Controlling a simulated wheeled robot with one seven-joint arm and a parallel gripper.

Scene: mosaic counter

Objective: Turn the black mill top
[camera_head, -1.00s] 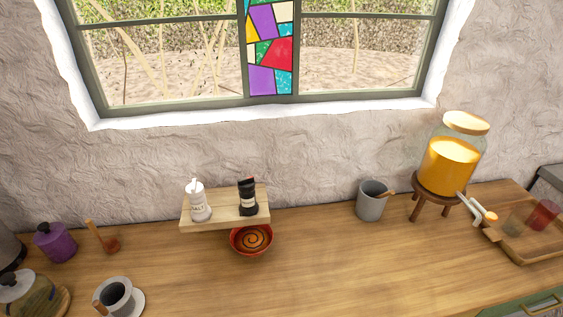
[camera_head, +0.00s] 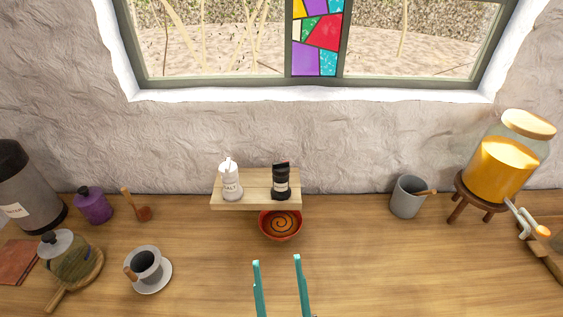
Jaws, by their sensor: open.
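The black mill (camera_head: 281,184) stands upright on a small wooden shelf (camera_head: 256,203), with its black top (camera_head: 281,167) slightly slanted. A white salt mill (camera_head: 230,182) stands to its left on the same shelf. A red bowl (camera_head: 281,224) with a dark spiral inside sits below the shelf's front edge, under the black mill. My gripper (camera_head: 277,261) shows at the bottom middle as two teal fingers. They are apart with nothing between them. It is in front of the bowl and well short of the mill.
A grey cup (camera_head: 407,197) and a juice dispenser (camera_head: 500,163) on a stand are to the right. A cup on a saucer (camera_head: 149,275), a glass teapot (camera_head: 67,257), a purple jar (camera_head: 93,205) and a grey canister (camera_head: 28,188) are to the left. The counter's middle is mostly clear.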

